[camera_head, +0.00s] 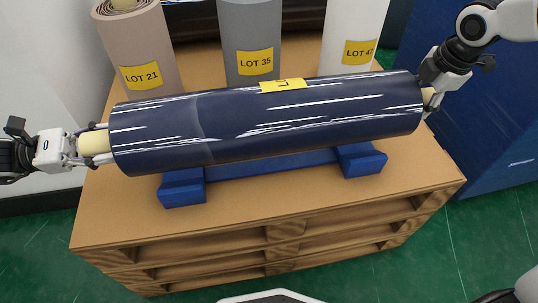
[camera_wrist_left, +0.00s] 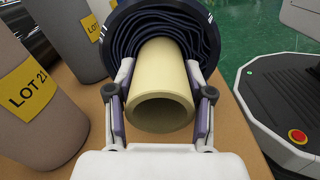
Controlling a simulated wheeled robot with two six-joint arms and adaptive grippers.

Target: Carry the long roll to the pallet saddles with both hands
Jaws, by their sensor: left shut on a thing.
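The long roll (camera_head: 265,122) is wrapped in glossy dark blue film, with a yellow label on top and a pale core at each end. It lies across and over the blue saddles (camera_head: 183,188) on the wooden pallet (camera_head: 265,206); whether it touches them is hidden. My left gripper (camera_head: 92,142) is shut on the left core end. In the left wrist view, its fingers (camera_wrist_left: 160,105) sit on both sides of the hollow pale core (camera_wrist_left: 163,85). My right gripper (camera_head: 431,97) is at the right core end; its fingers are too small and partly hidden to judge their closure.
Upright rolls stand behind: a brown one (camera_head: 138,48) marked LOT 21, a grey one (camera_head: 250,30) marked LOT 35 and a white one (camera_head: 350,25). A dark blue cabinet-like block (camera_head: 490,120) stands at right. The pallet's front strip is clear.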

